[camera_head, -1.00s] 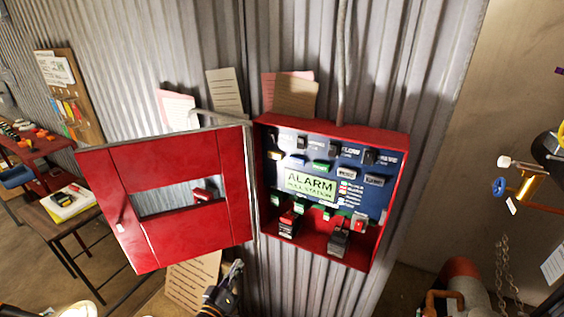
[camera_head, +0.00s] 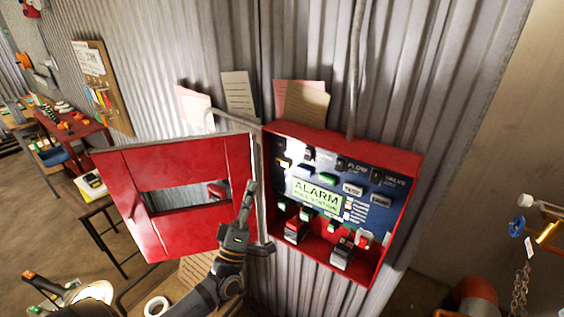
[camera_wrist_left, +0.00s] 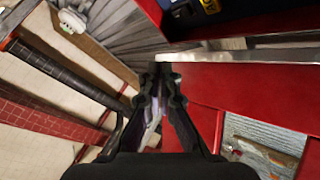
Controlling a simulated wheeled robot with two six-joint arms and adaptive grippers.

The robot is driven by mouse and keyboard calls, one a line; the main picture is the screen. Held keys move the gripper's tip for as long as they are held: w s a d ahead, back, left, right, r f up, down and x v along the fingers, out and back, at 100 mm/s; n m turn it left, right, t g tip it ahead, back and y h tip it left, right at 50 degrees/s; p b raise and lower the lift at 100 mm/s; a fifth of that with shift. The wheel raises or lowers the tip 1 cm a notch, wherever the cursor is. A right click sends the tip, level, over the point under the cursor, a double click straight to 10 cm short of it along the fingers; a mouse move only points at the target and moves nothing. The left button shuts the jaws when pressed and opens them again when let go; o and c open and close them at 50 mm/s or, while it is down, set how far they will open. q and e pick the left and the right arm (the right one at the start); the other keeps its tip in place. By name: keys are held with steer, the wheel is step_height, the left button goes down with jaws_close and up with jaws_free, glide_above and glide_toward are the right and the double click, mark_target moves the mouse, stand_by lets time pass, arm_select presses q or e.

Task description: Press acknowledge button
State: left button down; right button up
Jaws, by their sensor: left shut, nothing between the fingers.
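The red alarm box (camera_head: 385,258) is mounted on the corrugated wall, its red door (camera_head: 125,196) swung open to the left. Inside is a blue panel (camera_head: 371,214) with an ALARM label (camera_head: 317,195), several switches and several small buttons. I cannot tell which button is the acknowledge one. My left gripper (camera_head: 249,188) is shut and empty, pointing up in front of the door's right edge, left of the box. In the left wrist view the shut fingers (camera_wrist_left: 161,75) are beside the red door (camera_wrist_left: 240,88); a corner of the panel shows at the top. My right gripper is not in view.
A conduit (camera_head: 357,75) runs down the wall to the box. Papers (camera_head: 302,101) are tucked behind the box's top. A small table (camera_head: 97,207) and red cart (camera_head: 72,135) stand at left. A red pipe (camera_head: 474,294) is at lower right.

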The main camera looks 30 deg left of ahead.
mark_target(283, 163)
arm_select(q)
steer(key=w+b, duration=0.5)
steer(key=w, duration=0.4)
steer(key=shift+d, duration=0.45)
steer(key=shift+w+f, duration=0.1)
steer(key=shift+w+b, duration=0.1)
steer(key=shift+b, duration=0.3)
stand_by(0.7)
steer(key=shift+w, duration=0.3)
